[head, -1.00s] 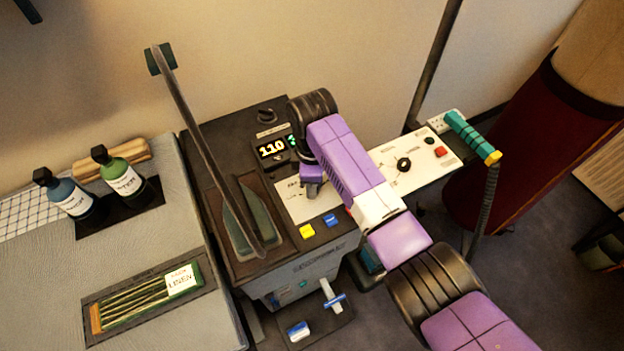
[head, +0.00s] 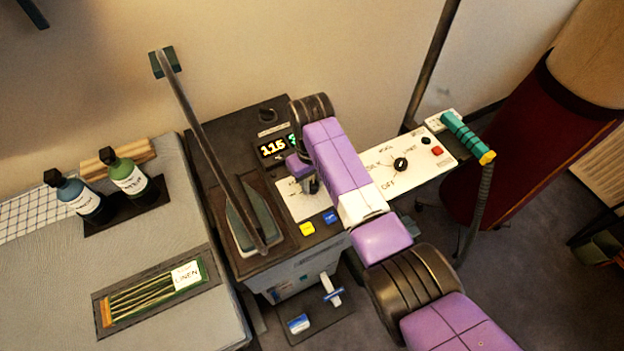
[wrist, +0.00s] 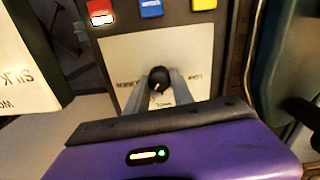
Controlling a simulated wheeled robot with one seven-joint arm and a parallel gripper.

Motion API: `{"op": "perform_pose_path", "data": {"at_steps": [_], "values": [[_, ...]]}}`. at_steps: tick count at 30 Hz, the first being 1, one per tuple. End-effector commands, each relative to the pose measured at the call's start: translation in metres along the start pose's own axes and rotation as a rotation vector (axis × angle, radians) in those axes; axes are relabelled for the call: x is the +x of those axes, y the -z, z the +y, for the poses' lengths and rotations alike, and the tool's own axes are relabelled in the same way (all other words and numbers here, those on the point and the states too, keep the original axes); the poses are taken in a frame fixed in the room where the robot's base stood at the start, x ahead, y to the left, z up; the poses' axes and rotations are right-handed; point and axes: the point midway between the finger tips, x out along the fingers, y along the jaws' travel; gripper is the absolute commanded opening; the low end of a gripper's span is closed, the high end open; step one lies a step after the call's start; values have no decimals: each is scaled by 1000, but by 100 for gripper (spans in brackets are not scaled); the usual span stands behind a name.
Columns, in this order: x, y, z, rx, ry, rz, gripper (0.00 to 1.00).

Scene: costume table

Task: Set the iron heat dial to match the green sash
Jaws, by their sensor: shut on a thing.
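The sash (head: 150,296) is a green and yellow striped bundle in a tray at left. Its white card (head: 187,275) reads LINEN. My gripper (wrist: 158,84) is shut on a small black knob (wrist: 158,76) on a white plate, one finger on each side. My arm covers part of the held knob's plate in the head view.
Yellow (head: 307,229) and blue (head: 330,217) buttons sit in front of the knob plate. An iron (head: 240,222) stands at left of it. A teal handle (head: 466,138) rises at right. Two bottles (head: 128,180) stand on the left table.

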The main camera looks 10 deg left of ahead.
Motion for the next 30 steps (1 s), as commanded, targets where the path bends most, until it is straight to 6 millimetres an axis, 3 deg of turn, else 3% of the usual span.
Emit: {"op": "perform_pose_path", "data": {"at_steps": [15,30], "values": [[-1,0,1,469,-1,-7,0],[-1,0,2,708,-1,-9,0]]}}
